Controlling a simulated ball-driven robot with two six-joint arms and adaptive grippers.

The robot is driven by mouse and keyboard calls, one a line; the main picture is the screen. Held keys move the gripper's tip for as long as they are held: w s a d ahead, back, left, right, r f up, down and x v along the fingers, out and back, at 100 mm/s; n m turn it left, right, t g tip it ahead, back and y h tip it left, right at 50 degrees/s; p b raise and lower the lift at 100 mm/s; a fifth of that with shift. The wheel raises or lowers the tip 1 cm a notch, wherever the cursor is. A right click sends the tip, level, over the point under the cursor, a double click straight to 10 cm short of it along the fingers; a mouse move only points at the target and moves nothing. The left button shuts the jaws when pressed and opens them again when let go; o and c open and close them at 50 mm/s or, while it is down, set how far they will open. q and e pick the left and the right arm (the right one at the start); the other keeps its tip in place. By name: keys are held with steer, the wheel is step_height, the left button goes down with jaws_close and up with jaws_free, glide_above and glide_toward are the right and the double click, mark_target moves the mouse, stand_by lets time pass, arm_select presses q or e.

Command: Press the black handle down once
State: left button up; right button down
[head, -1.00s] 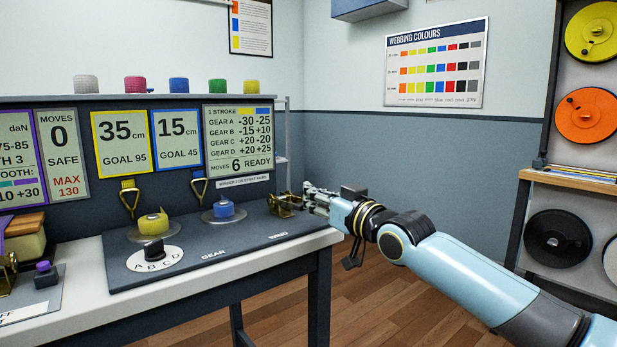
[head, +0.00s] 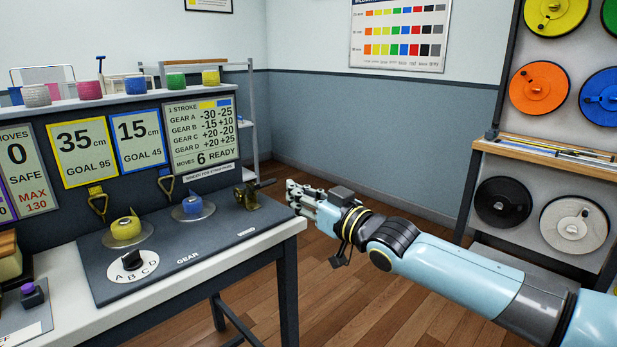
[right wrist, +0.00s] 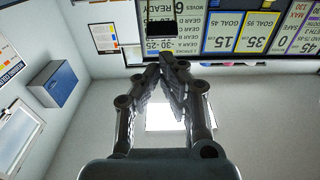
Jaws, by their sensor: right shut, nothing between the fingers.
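A brass ratchet (head: 250,199) sits at the right end of the dark bench plate in the head view. The black handle (head: 265,184) sticks out from its upper right side, small and dark. In the right wrist view a black block (right wrist: 160,32) shows just beyond the fingertips, probably this handle. My right gripper (head: 290,190) is shut and empty, just right of the handle, with a small gap in the picture. Its fingers also meet in the right wrist view (right wrist: 163,66). I cannot tell the exact height between fingertips and handle. My left gripper is out of view.
The bench plate (head: 190,262) also carries a yellow spool (head: 125,228), a blue spool (head: 192,205) and a gear dial (head: 133,266). Display panels (head: 201,137) stand behind. A reel rack (head: 495,165) is at the right. Open floor lies right of the bench.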

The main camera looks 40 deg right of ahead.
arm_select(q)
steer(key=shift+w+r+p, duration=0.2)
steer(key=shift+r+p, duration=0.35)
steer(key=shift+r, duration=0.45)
arm_select(e)
steer(key=shift+s+d+f, duration=0.1)
steer(key=shift+s+f, duration=0.1)
steer(key=shift+s, duration=0.55)
steer(key=shift+s+f, duration=0.15)
steer(key=shift+s, duration=0.55)
